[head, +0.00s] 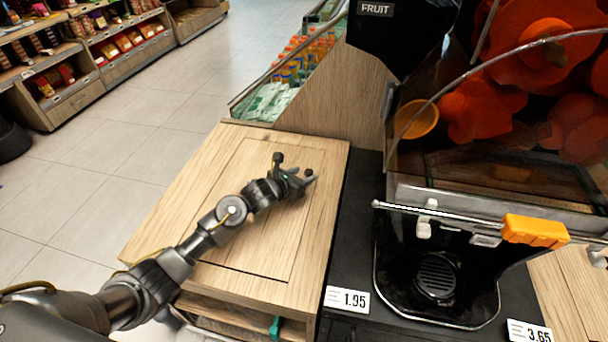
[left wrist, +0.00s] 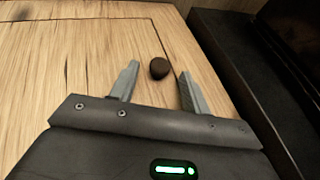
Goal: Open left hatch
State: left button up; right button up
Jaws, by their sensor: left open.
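The left hatch (head: 262,245) is a pale wooden panel lying flat and shut in the top of the wooden counter. It also fills much of the left wrist view (left wrist: 70,65). A small dark round knob (head: 309,172) stands near its far right corner. In the left wrist view the knob (left wrist: 159,68) shows between the two fingertips, closer to the left one, with gaps on both sides. My left gripper (head: 301,174) is open and empty at the knob; its fingers (left wrist: 160,76) point toward it. I cannot tell whether the fingertips touch the wood. My right gripper is out of view.
A black juicer (head: 440,275) with a clear cover and orange parts stands right of the counter, on a dark base. A price sign (head: 347,299) is at its front. Bottles (head: 305,50) sit behind a wooden partition (head: 335,100).

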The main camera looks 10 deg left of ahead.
pick_arm(q)
jog(key=shift+w+d+f, duration=0.3)
jog(key=shift+w, duration=0.3)
grip_shut()
